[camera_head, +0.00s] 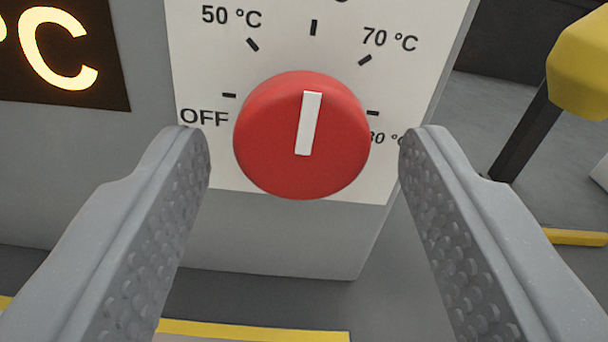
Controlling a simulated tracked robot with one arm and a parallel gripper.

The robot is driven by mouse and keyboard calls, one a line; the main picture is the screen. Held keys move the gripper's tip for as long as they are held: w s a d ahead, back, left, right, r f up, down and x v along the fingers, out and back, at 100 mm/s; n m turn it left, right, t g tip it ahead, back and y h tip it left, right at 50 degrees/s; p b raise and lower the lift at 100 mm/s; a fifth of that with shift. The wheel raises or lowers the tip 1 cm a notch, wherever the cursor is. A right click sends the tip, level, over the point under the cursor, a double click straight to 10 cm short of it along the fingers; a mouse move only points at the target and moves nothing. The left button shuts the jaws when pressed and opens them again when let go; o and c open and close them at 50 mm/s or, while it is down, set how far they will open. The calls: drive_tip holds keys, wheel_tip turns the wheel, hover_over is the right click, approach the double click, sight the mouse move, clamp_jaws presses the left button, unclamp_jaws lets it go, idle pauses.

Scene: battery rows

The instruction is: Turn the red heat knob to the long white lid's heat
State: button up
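The red heat knob (264,145) is a round red disc with a white pointer bar (309,123). It sits on a white dial plate (205,63). The pointer aims almost straight up, at the top tick between the 50 °C and 70 °C marks; that tick's label is cut off by the picture's top edge. OFF is at the left and a partly hidden label ending in 0 °C at the right. My gripper (304,145) is open, one finger on each side of the knob, with gaps showing on both sides. The long white lid is not in view.
The grey heater box (270,240) carries a dark display (60,50) at the upper left with glowing °C letters. A yellow block on a dark post (580,65) stands at the right. Yellow floor lines (250,330) run below.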

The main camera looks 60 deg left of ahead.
drive_tip(key=shift+d, duration=0.1)
idle(0.6)
drive_tip(key=p+v, duration=0.2)
drive_tip(key=v, duration=1.1)
drive_tip(key=shift+d, duration=0.3)
drive_tip(key=shift+s, duration=0.1)
